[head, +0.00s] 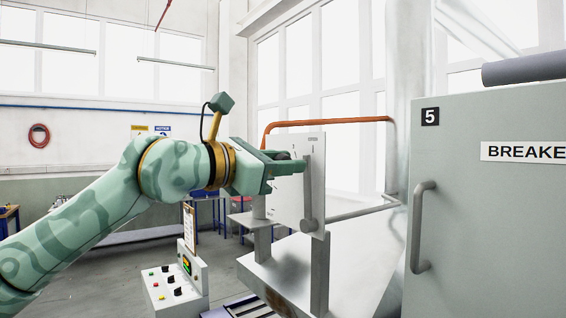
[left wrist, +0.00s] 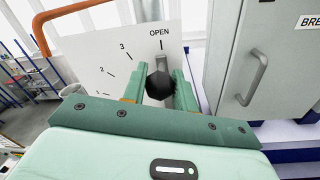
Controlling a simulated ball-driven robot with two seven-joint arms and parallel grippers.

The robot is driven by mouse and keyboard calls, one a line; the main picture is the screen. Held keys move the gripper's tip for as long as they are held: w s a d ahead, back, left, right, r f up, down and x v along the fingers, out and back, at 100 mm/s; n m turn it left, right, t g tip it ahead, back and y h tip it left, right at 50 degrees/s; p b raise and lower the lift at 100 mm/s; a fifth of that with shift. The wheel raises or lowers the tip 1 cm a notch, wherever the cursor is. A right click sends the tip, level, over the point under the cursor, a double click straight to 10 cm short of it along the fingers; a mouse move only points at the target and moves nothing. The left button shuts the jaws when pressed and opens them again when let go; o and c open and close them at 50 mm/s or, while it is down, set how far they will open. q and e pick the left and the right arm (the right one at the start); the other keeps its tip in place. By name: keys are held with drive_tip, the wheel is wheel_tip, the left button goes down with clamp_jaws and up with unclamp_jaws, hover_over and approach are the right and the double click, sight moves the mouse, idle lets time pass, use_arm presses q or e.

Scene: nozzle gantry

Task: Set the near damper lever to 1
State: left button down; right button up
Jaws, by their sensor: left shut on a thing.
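The near damper lever (head: 308,195) is a grey bar on a pale upright plate (head: 286,193). It stands about upright from a round pivot at its lower end. In the left wrist view its black knob (left wrist: 159,86) sits between the fingers of my left gripper (left wrist: 160,90), just below the OPEN mark. The plate (left wrist: 95,62) there also carries the marks 3 and 2, running down to the left; the 1 mark cannot be made out. In the head view my left gripper (head: 297,166) is shut on the lever's upper end. My right gripper is out of view.
A grey cabinet (head: 480,220) marked 5, with a vertical handle (head: 420,226), stands to the right of the plate. An orange pipe (head: 330,123) runs behind the plate. A small control box (head: 176,287) with buttons and knobs stands at the lower left.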

use_arm(q)
drive_tip(key=w+a+f+n+b, duration=0.4)
drive_tip(key=w+a+f+n, duration=0.2)
drive_tip(key=n, duration=0.6)
drive_tip(key=shift+w+f+n+g+b, duration=0.3)
drive_tip(key=shift+w+f+g+b, duration=0.15)
drive_tip(key=shift+w, duration=0.65)
drive_tip(key=shift+f, duration=0.1)
drive_tip(key=c, duration=1.1)
unclamp_jaws()
drive_tip(key=shift+w, duration=0.1)
